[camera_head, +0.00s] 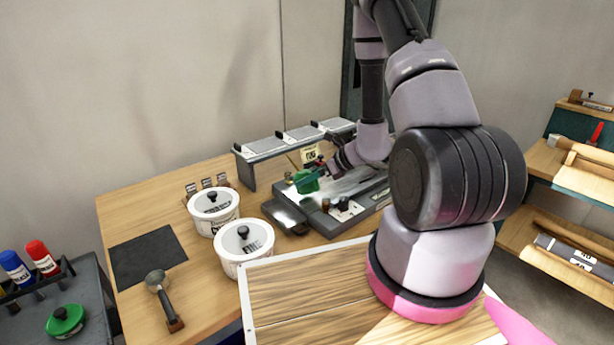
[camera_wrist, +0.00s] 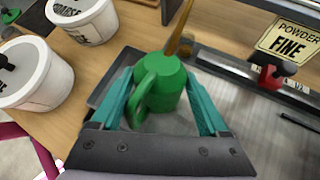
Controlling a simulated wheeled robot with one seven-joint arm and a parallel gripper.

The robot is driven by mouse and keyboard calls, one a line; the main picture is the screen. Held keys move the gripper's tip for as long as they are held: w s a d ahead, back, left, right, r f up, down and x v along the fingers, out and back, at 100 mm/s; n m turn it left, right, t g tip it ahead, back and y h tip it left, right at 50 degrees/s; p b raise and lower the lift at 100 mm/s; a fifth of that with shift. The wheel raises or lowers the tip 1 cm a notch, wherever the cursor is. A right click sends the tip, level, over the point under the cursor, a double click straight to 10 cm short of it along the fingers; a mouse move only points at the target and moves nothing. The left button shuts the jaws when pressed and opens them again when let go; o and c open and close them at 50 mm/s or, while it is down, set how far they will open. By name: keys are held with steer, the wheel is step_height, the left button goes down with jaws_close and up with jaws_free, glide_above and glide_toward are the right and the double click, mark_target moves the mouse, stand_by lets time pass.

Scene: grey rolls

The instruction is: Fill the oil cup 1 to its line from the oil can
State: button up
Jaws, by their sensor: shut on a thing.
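The oil can (camera_wrist: 160,82) is green with a brass-coloured spout that runs up out of the wrist view. My gripper (camera_wrist: 168,100) is shut on its body, with one teal finger on each side and the can's handle facing me. In the head view the green can (camera_head: 306,182) is small and partly covered by my gripper (camera_head: 318,178), above the grey machine (camera_head: 350,210). A small brass-coloured piece (camera_wrist: 187,46) shows beside the spout; I cannot tell whether it is oil cup 1. No cup number or fill line is readable, and the spout tip is out of the wrist view.
Two white lidded tubs (camera_head: 244,250) stand left of the machine. A grey rack (camera_head: 290,143) stands behind it. A "POWDER FINE" sign (camera_wrist: 288,40) and a red knob (camera_wrist: 276,76) are close on the right in the wrist view. A dark mat (camera_head: 148,260) lies at the bench's left.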

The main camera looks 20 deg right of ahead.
steer(key=shift+s+d+r+g+h, duration=0.1)
steer(key=shift+s+g+h, duration=0.1)
steer(key=shift+g, duration=0.2)
steer(key=shift+s+r+g+h, duration=0.1)
steer(key=shift+g+h, duration=0.1)
steer(key=shift+g, duration=0.2)
steer(key=shift+r+m+g+h, duration=0.2)
steer(key=shift+m+g+h, duration=0.15)
steer(key=shift+g, duration=0.25)
steer(key=shift+s+d+r+m+g+h, duration=0.1)
steer(key=shift+r+m+g+h, duration=0.3)
steer(key=shift+r+g, duration=0.55)
steer(key=shift+f, duration=0.2)
